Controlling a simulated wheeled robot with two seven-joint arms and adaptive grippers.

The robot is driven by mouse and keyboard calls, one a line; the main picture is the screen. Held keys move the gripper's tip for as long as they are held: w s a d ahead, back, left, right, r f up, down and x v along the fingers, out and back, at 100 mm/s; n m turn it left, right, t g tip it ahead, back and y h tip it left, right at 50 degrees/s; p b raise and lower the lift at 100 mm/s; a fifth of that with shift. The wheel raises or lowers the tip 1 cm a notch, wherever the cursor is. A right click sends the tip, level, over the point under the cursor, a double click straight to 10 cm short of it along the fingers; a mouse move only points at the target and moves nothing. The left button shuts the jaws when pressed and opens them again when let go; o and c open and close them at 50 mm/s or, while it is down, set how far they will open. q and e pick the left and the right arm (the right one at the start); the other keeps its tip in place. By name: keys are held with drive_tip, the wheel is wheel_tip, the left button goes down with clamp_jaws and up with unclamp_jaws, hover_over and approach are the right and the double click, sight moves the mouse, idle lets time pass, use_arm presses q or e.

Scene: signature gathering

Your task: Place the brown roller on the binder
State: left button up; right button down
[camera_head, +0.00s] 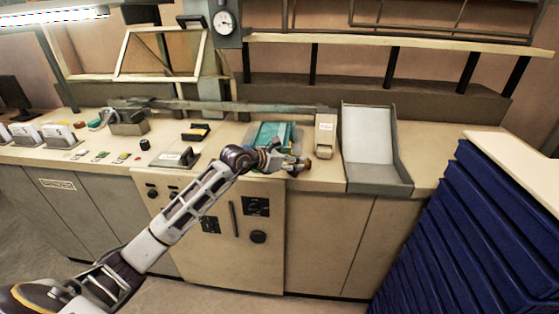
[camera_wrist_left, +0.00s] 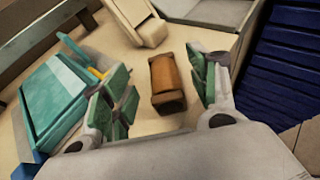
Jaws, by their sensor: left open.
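The brown roller (camera_wrist_left: 167,84) lies on the counter between the two spread fingers of my left gripper (camera_wrist_left: 160,88) in the left wrist view. Gaps show on both sides of it, so the fingers look apart from it. In the head view my left gripper (camera_head: 284,160) is low over the counter's front edge, with the roller (camera_head: 304,163) at its right tip. The teal binder (camera_head: 272,132) lies on the counter just behind the gripper. In the wrist view the binder (camera_wrist_left: 58,98) is left of the fingers, partly covered by the left one. My right gripper is not in view.
A beige block-like device (camera_head: 325,136) and a grey tray with a white back (camera_head: 379,180) stand right of the binder. Blue stacked panels (camera_head: 470,235) fill the right side. A rail (camera_head: 230,106) runs behind the binder.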

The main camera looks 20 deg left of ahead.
use_arm(q)
drive_tip(key=shift+b+v, duration=0.4)
drive_tip(key=shift+v, duration=2.5)
drive_tip(key=shift+a, duration=0.1)
